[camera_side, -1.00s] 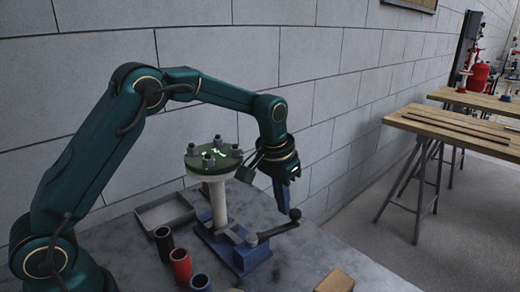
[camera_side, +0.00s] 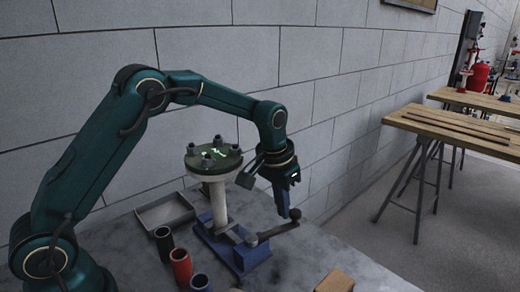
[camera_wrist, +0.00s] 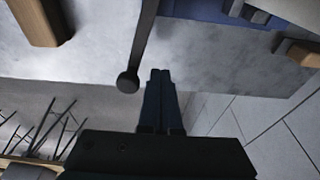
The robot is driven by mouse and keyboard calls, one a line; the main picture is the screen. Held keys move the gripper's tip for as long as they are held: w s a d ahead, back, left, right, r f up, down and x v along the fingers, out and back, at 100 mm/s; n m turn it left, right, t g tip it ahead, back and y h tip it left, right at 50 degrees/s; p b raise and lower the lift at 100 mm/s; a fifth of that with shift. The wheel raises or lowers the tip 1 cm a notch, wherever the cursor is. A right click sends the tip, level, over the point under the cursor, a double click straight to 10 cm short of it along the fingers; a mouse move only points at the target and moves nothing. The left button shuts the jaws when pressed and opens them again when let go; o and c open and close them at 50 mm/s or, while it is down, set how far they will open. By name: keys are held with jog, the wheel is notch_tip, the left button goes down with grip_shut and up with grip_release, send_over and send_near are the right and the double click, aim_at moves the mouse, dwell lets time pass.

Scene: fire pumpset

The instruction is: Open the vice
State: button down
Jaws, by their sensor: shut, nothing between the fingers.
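The blue vice (camera_side: 236,247) stands on the grey bench top. Its dark handle (camera_side: 272,234) sticks out to the right and ends in a knob near the bench's far edge. A pale pipe (camera_side: 219,200) with a green bolted flange (camera_side: 213,158) on top stands upright at the vice. My gripper (camera_side: 284,214) points down with its blue fingers shut, just beside the knob end. In the wrist view the shut fingers (camera_wrist: 160,74) are just right of the handle's round knob (camera_wrist: 128,82). The vice body (camera_wrist: 200,10) shows at the top. Contact with the handle is not clear.
A grey tray (camera_side: 166,212) lies left of the vice. Black, red and blue cups (camera_side: 181,267) stand in front of it. A wooden block (camera_side: 335,281) lies at the front right. The block wall is close behind. Wooden tables (camera_side: 455,125) stand apart at the right.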

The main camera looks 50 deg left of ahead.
aim_at(298, 215)
jog(key=shift+d, duration=0.1)
jog(key=shift+w+d, duration=0.15)
jog(key=shift+d, duration=1.95)
jog(key=shift+s, duration=0.25)
